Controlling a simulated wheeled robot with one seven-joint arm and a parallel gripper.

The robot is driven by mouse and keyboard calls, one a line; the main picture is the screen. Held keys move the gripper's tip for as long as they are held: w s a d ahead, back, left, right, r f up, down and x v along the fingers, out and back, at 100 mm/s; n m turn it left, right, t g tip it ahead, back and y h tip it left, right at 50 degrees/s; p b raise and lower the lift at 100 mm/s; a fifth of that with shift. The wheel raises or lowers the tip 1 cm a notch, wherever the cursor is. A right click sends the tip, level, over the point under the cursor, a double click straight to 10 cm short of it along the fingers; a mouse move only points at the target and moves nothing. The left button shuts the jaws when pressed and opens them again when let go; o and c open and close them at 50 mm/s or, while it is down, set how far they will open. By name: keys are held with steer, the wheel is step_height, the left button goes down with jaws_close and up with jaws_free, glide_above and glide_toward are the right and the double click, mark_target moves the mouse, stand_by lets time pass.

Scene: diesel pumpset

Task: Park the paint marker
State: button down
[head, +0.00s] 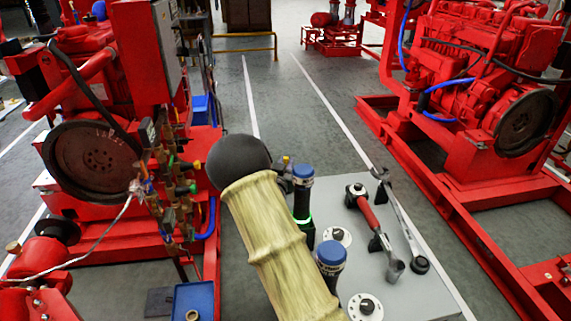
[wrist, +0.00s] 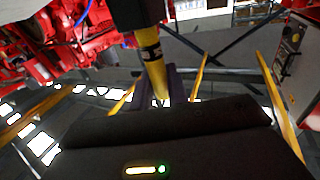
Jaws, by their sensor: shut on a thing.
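The paint marker (wrist: 155,72) shows in the wrist view as a yellow stick with a black band and a wide dark part at its top. My gripper (wrist: 160,92) is shut on its lower end, with dark fingers beside it. The marker leans slightly in the picture. In the head view, my sleeved arm with its dark rounded end hides most of the gripper. I cannot make out the marker clearly there. No parking place for the marker can be told for certain.
A grey bench top (head: 405,290) lies to the right of my arm. It carries blue-topped dark cylinders (head: 331,255), round dials (head: 364,306), a red-handled tool (head: 367,212) and a long wrench (head: 400,215). Red engines (head: 490,75) stand on both sides. Grey floor (head: 285,110) is open ahead.

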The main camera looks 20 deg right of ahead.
steer(key=shift+f, duration=0.35)
steer(key=c, duration=1.3)
jaws_free()
step_height(320, 180, up, 10)
steer(key=shift+r, duration=0.1)
